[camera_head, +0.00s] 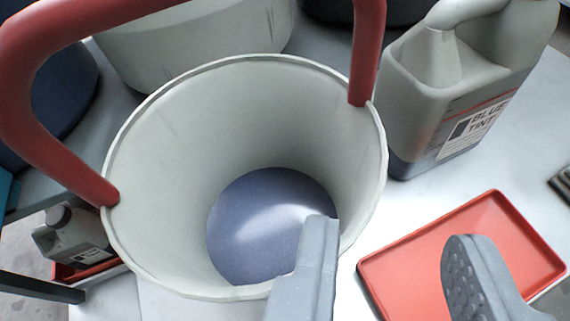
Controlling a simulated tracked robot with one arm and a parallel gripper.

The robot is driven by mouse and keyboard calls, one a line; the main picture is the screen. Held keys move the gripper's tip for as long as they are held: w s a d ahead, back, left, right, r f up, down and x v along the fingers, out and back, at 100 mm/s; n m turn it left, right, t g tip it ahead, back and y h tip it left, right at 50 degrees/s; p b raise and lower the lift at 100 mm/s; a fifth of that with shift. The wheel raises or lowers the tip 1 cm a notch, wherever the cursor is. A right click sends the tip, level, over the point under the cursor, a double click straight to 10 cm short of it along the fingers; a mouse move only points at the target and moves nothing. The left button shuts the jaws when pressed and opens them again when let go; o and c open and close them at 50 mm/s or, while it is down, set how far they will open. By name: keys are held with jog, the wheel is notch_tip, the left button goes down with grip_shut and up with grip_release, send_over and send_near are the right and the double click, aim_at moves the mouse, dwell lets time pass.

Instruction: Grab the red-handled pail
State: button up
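The pail (165,150) is a pale grey-white bucket seen from above, filling the left and middle of the view. Its thick red handle (60,160) stands up in an arch, joined to the rim at left and upper right. Bluish-purple material (262,225) covers the bottom inside. My gripper (393,230) is open. Its left finger overlaps the near right rim, with the tip over the pail's inside. Its right finger is outside the pail, above a red tray. I cannot tell how far above the rim the fingers are.
The red tray (410,262) lies on the white surface at right. A jug labelled "BLUE TINT" (420,100) stands close to the pail's right. Another pale tub (195,45) is behind. A small bottle (75,240) is at left. Some white surface at right (535,130) is clear.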

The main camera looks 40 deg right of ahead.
aim_at(372, 176)
jog(key=b+x, duration=0.1)
jog(key=x, duration=0.6)
jog(key=shift+a+f+b, duration=0.1)
jog(key=shift+f+b, duration=0.1)
jog(key=shift+b, duration=0.2)
jog(key=shift+w+d+f, duration=0.1)
jog(key=shift+w+d, duration=0.1)
jog(key=shift+d, duration=0.05)
grip_shut()
dwell(0.9)
